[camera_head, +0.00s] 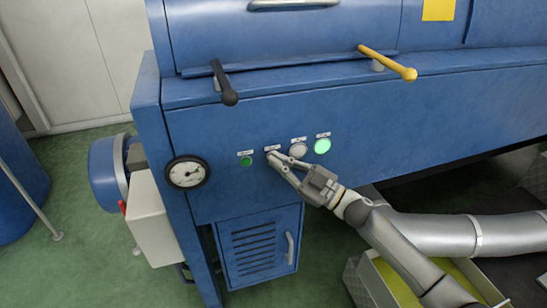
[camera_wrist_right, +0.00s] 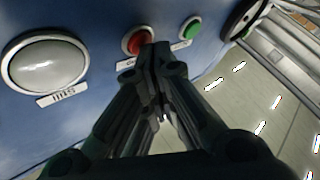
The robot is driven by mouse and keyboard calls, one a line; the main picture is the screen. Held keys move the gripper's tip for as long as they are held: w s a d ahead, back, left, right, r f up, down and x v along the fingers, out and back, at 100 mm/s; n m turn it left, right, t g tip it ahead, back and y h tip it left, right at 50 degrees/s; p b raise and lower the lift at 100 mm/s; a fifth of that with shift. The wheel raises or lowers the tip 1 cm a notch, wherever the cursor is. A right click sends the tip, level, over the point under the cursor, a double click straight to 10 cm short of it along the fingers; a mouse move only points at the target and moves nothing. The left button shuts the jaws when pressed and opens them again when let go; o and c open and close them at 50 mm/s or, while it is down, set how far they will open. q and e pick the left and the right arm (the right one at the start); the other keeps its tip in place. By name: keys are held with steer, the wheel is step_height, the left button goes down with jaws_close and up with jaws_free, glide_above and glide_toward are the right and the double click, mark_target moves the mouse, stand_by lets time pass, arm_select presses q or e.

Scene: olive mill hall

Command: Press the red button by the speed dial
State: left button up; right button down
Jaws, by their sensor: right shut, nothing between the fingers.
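The red button (camera_wrist_right: 137,40) shows in the right wrist view, in a metal ring on the blue panel, partly covered by my fingertips. In the head view my right gripper (camera_head: 272,158) hides it. My right gripper, also in the wrist view (camera_wrist_right: 157,55), is shut and empty, its tips at or just in front of the red button's edge. I cannot tell whether they touch it. The round dial (camera_head: 187,173) with a white face and black rim is to the left on the panel. My left gripper is not in view.
A small green button (camera_head: 246,161) sits between dial and red button. To the right are a white lamp (camera_head: 298,150) and a lit green lamp (camera_head: 322,146). A black lever (camera_head: 229,96) and a yellow lever (camera_head: 408,73) stick out above. A grey pipe (camera_head: 430,232) runs below right.

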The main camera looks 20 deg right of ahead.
steer(key=shift+w, duration=0.15)
stand_by(0.4)
steer(key=shift+s+p, duration=0.45)
steer(key=shift+s, duration=0.35)
steer(key=shift+s, duration=0.1)
steer(key=shift+s+d+p, duration=0.1)
steer(key=shift+s+p, duration=1.15)
steer(key=shift+s, duration=1.2)
steer(key=shift+w, duration=0.1)
